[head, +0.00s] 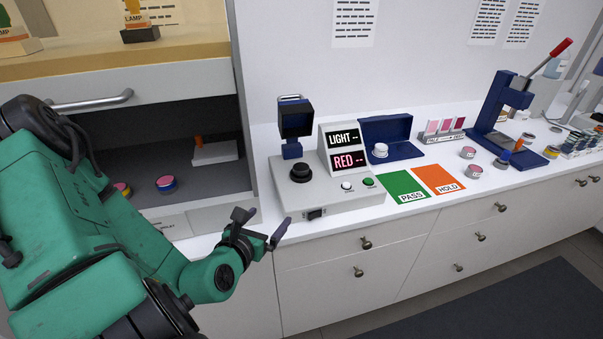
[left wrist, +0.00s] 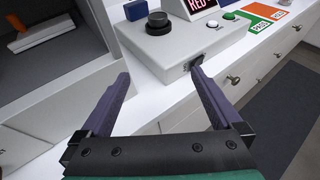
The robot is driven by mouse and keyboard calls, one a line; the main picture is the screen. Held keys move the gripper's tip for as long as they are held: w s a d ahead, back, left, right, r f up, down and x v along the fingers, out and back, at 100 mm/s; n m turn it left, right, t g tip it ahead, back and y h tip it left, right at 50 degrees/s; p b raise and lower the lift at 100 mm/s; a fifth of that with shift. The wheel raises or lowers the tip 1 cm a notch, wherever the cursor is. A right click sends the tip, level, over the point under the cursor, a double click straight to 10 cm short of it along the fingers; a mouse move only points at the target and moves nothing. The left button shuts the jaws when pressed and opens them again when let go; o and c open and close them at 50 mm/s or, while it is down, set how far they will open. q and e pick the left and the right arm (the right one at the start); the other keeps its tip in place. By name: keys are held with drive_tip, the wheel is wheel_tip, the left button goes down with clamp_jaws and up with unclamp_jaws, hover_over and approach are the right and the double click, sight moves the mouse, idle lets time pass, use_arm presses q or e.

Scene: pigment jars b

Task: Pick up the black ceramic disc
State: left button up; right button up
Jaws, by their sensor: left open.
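A black disc-like piece (head: 301,172), which I take for the black ceramic disc, sits on a wider black ring on top of the grey meter (head: 335,196). It also shows in the left wrist view (left wrist: 157,21), at the top middle. My left gripper (head: 260,224) is open and empty at the counter's front edge, in front of and to the left of the meter. In the left wrist view its two fingers (left wrist: 160,74) point towards the meter, with the black piece beyond them. My right gripper is not in view.
The meter carries a display reading LIGHT and RED (head: 343,150) and a dark blue head (head: 296,122). An open blue case (head: 385,132) with a white disc (head: 380,149) stands behind green PASS (head: 404,186) and orange HOLD (head: 437,179) cards. An open cabinet is left.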

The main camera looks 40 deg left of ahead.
use_arm(q)
drive_tip(key=p, duration=0.1)
approach(301, 167)
drive_tip(key=x, duration=0.3)
drive_tip(key=shift+w, duration=0.15)
drive_tip(key=x, duration=0.4)
drive_tip(key=shift+p, duration=0.4)
drive_tip(key=shift+w+a+f, duration=0.15)
drive_tip(key=shift+w+f, duration=0.1)
drive_tip(key=shift+w, duration=0.05)
drive_tip(key=shift+s+r, duration=0.1)
drive_tip(key=shift+s, duration=0.05)
drive_tip(key=c, duration=0.6)
clamp_jaws()
